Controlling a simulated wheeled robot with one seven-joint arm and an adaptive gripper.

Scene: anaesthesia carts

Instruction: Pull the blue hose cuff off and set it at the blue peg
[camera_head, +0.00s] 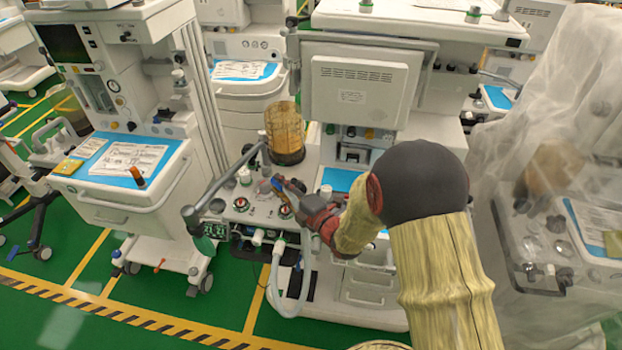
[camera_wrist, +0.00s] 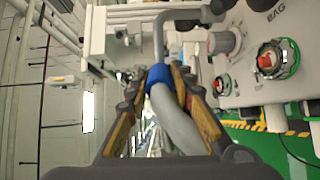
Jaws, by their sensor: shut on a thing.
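The blue hose cuff (camera_wrist: 157,75) is between the fingertips of my gripper (camera_wrist: 156,84) in the wrist view. A grey hose (camera_wrist: 175,122) runs from the cuff back toward the camera. A bent grey pipe (camera_wrist: 158,38) lines up with the cuff's far end; I cannot tell whether the cuff still sits on it. In the head view my gripper (camera_head: 287,192) is at the front of the middle cart, and a small blue patch shows at its tips. I cannot make out the blue peg in either view.
The middle cart's panel has red-centred knobs (camera_wrist: 268,60), right of my gripper in the wrist view. An amber canister (camera_head: 285,133) stands behind my gripper. A jointed grey arm (camera_head: 225,175) reaches out to the left. A pale hose (camera_head: 277,285) loops below. Green floor is open at front left.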

